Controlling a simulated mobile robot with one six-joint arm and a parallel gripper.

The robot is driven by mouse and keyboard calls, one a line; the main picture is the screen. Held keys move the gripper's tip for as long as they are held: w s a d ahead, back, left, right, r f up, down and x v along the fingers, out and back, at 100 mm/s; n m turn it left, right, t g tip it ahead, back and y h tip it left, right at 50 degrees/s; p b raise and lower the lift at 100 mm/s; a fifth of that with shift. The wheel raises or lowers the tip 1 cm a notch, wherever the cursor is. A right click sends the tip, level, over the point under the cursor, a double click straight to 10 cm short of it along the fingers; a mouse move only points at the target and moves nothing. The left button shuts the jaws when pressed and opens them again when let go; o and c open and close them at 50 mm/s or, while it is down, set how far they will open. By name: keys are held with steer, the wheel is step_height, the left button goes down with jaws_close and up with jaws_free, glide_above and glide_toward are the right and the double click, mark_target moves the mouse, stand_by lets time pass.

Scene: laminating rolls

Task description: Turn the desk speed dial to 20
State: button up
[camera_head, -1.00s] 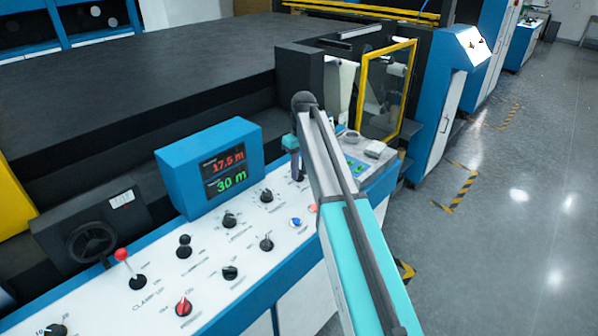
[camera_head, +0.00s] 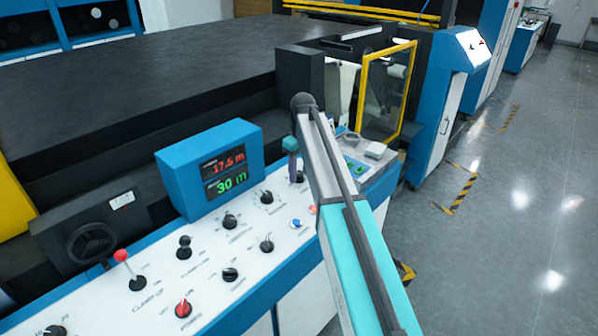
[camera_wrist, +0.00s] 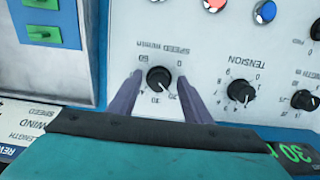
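The speed dial (camera_wrist: 159,79) is a round black knob on the white desk panel, under upside-down "SPEED m/min" lettering in the wrist view. Numbers ring it; its exact setting is too small to read surely. My gripper (camera_wrist: 160,77) is open, with one grey-purple finger on each side of the dial. A gap shows between each finger and the knob, and I cannot tell how far above the panel the tips are. In the head view my gripper (camera_head: 294,170) points down at the panel's far right part, partly hidden by my arm.
The tension dial (camera_wrist: 240,92) is beside the right finger in the wrist view. A red button (camera_wrist: 214,4) and a blue button (camera_wrist: 264,11) lie near the top edge. A blue display box (camera_head: 182,180) reads 17.5 m and 30 m. Other knobs stand close together on the panel.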

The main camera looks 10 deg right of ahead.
mark_target(301, 175)
steer(key=shift+r, duration=0.15)
steer(key=shift+r, duration=0.45)
step_height(301, 175, up, 13)
steer(key=b, duration=0.3)
steer(key=shift+s+d+f, duration=0.2)
steer(key=shift+s, duration=0.1)
